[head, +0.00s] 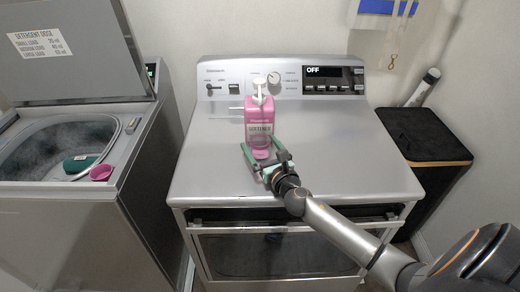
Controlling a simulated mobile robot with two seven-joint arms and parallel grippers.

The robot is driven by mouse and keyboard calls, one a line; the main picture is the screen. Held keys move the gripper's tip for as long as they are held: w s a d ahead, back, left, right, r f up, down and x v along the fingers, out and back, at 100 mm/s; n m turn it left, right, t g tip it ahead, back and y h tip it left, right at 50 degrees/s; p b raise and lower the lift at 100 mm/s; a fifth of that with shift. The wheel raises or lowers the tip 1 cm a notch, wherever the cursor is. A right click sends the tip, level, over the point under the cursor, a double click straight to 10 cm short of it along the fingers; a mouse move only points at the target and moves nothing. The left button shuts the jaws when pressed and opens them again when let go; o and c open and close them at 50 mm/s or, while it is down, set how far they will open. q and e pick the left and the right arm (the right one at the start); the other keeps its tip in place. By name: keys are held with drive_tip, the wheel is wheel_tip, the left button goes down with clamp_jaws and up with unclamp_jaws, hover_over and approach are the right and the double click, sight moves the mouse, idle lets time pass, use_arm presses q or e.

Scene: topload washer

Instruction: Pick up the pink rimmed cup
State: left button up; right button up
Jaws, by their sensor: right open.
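A small cup with a pink rim (261,154) and a see-through, greyish-pink body stands on the dryer top, directly in front of the pink softener bottle (258,115). My right gripper (262,148) reaches in from the front right. Its green fingers are open, one on each side of the cup, and the cup is between them. I cannot tell whether either finger touches it. The gripper hides part of the cup's lower front. My left gripper is not in view.
The softener bottle has a white pump and stands close behind the cup. The grey dryer top (350,160) is clear on both sides.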

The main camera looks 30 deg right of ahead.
drive_tip(key=shift+w, duration=0.1)
drive_tip(key=c, duration=1.3)
drive_tip(key=shift+c, duration=0.5)
drive_tip(key=shift+r, duration=0.1)
